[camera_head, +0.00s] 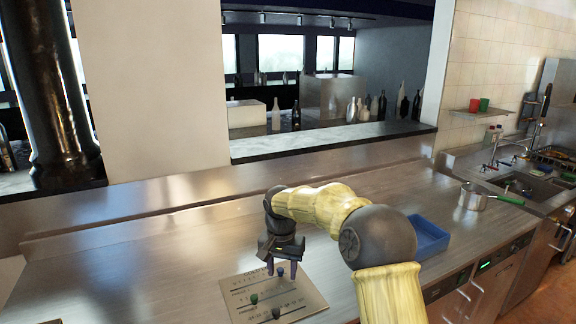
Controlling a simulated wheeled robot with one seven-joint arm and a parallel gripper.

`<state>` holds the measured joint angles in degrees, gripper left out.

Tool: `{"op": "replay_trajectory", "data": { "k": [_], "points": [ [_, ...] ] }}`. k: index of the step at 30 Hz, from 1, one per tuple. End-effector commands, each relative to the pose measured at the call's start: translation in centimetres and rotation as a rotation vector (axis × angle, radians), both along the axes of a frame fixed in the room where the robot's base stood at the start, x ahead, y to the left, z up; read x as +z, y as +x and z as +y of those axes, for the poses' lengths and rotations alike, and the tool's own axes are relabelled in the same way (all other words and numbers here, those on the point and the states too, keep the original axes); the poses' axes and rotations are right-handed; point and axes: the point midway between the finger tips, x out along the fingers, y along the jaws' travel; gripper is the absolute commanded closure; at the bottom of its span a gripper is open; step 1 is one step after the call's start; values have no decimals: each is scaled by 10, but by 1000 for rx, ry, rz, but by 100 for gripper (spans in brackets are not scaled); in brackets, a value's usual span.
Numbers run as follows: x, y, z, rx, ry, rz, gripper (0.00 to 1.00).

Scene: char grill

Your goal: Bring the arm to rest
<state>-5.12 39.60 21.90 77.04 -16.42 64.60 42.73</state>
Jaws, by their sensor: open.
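My arm reaches in from the lower right of the head view, with yellow sleeves and dark joints. It bends down over the steel counter (180,235). My gripper (283,270) points downward, open, with its fingers apart. It hangs over the far part of a printed tan board (303,292). I cannot tell how high its fingertips are above the board. Small pieces are on the board: a dark green one (254,299), another dark one (276,313), and a bluish one (280,272) seen between the fingers. Nothing is clearly held.
A blue tray (432,236) stands behind my arm to the right. A metal pot with a green handle (474,196) is farther right, near the sink (530,187). The counter left of the board is clear. A raised ledge (335,142) with bottles lies behind.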

Motion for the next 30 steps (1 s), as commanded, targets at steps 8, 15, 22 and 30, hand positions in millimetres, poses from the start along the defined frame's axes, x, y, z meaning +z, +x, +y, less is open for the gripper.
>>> {"op": "replay_trajectory", "data": {
  "k": [8, 15, 22, 30],
  "points": [
    [-1, -59, -51, 125, -13, -48, 56],
    [-7, -120, -99, 191, -17, -92, 56],
    [-16, -189, -142, 223, -20, -143, 56],
    [-29, -256, -171, 235, -25, -193, 56]
  ]
}}
